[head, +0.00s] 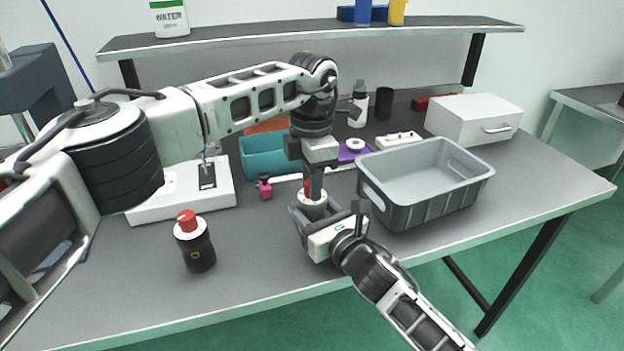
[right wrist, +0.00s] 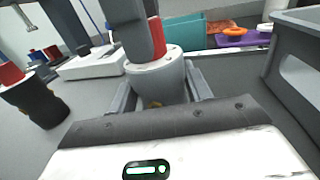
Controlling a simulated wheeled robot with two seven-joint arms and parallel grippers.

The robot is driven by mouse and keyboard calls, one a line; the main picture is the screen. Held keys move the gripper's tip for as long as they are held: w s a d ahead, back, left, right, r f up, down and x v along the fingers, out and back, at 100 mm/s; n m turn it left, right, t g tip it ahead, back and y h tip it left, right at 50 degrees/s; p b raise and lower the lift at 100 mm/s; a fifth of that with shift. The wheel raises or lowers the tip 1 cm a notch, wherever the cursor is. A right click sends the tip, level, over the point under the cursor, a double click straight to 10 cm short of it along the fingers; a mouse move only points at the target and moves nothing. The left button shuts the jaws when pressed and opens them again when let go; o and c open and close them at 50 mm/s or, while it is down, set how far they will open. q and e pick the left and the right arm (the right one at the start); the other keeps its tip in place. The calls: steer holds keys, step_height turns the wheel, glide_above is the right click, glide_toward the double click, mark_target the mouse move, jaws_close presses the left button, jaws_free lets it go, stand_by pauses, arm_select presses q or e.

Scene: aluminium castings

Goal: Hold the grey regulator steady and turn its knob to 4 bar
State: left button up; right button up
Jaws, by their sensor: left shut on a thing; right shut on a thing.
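The grey regulator (head: 312,201) stands near the table's middle, upright, with a pale dial top and a red knob (head: 306,186). In the right wrist view its grey body (right wrist: 158,82) sits between the fingers of my right gripper (right wrist: 160,98), which is shut on it. My left gripper (head: 313,184) comes down from above and is shut on the red knob, hiding most of it; the knob also shows in the right wrist view (right wrist: 157,38). The dial marks are too small to read.
A black regulator with a red knob (head: 195,247) stands to the left. A grey crate (head: 425,205) is close on the right. Behind are a teal bin (head: 262,160), a small pink item (head: 265,187) and a white drawer box (head: 475,120).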

arm_select(q)
steer(key=m, duration=0.4)
steer(key=shift+r+m, duration=0.1)
steer(key=shift+m, duration=0.2)
arm_select(e)
steer(key=shift+f, duration=0.1)
arm_select(q)
steer(key=m, duration=0.3)
steer(key=shift+w+m, duration=0.1)
steer(key=shift+m, duration=0.2)
steer(key=m, duration=0.3)
steer(key=shift+m, duration=2.2)
steer(key=o, duration=1)
step_height(320, 180, up, 12)
